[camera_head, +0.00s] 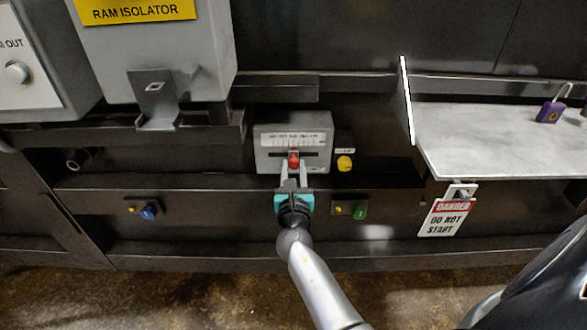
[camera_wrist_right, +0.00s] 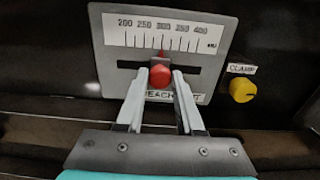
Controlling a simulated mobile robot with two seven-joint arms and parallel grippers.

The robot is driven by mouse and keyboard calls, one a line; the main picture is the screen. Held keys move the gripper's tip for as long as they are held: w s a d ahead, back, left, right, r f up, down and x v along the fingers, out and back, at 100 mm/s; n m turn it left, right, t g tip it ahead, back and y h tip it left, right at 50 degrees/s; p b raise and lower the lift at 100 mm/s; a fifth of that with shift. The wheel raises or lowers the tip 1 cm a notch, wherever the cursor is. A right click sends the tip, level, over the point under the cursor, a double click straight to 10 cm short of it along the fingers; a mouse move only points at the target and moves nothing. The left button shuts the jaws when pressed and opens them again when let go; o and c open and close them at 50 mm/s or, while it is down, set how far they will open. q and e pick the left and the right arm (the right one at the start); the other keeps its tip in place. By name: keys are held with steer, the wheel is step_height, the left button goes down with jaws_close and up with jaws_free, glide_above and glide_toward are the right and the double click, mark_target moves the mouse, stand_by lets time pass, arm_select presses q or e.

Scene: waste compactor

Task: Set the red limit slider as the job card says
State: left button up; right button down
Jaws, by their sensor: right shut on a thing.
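The red limit slider (camera_head: 294,160) sits in the slot of a grey scale box (camera_head: 264,158) on the machine front. In the right wrist view the red knob (camera_wrist_right: 160,76) stands between the fingertips of my right gripper (camera_wrist_right: 161,88), which is shut on it. Its red pointer stands at about 300 on the scale plate (camera_wrist_right: 114,26), which is marked 200 to 400. My right gripper also shows in the head view (camera_head: 293,176). The fingers cover part of the lettering below the slot. The job card is not seen. My left gripper is not in view.
A yellow clamp knob (camera_wrist_right: 242,90) is right of the scale. Below are a blue knob (camera_head: 148,212) and a green button (camera_head: 360,212). A danger tag (camera_head: 447,212) hangs under a grey shelf (camera_head: 470,140) holding a purple padlock (camera_head: 550,112). A ram isolator box (camera_head: 190,60) is upper left.

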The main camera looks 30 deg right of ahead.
steer(key=shift+s+d, duration=0.7)
steer(key=shift+d, duration=0.35)
steer(key=c, duration=0.5)
jaws_free()
steer(key=shift+c, duration=0.2)
steer(key=p+v, duration=0.1)
steer(key=v, duration=1.4)
steer(key=shift+s, duration=0.15)
